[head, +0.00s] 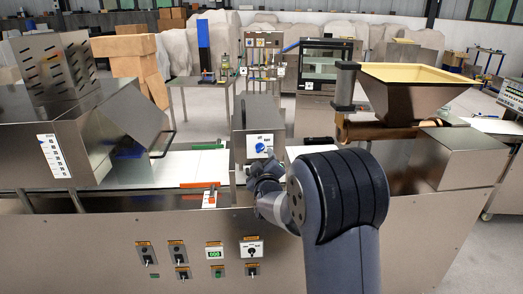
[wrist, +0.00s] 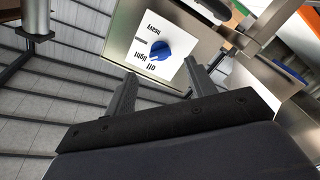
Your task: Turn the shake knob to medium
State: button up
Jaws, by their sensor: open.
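A blue knob (wrist: 160,49) sits on a white dial plate (wrist: 128,55) in the wrist view. The words off, light and heavy are readable there, upside down; I cannot read a word medium or tell exactly where the knob points. In the head view the blue knob (head: 259,148) is on the front of a small metal box above the belt. My gripper (head: 262,170) is just below and in front of the knob. In the wrist view my gripper (wrist: 160,86) has its two fingers apart, with nothing between them, short of the knob.
Several black switches (head: 182,272), a green display (head: 214,253) and a white-plated switch (head: 251,248) are on the lower front panel. An orange-handled part (head: 200,185) lies left of my gripper. A hopper (head: 415,82) stands at right, a slanted metal hood (head: 120,125) at left.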

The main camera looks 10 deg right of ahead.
aim_at(261, 150)
jog(key=w, duration=0.2)
jog(key=w+p, duration=0.1)
jog(key=w, duration=0.2)
jog(key=shift+w+d, duration=0.25)
jog(key=shift+w, duration=0.1)
jog(key=shift+c, duration=0.4)
jog(key=c, duration=0.9)
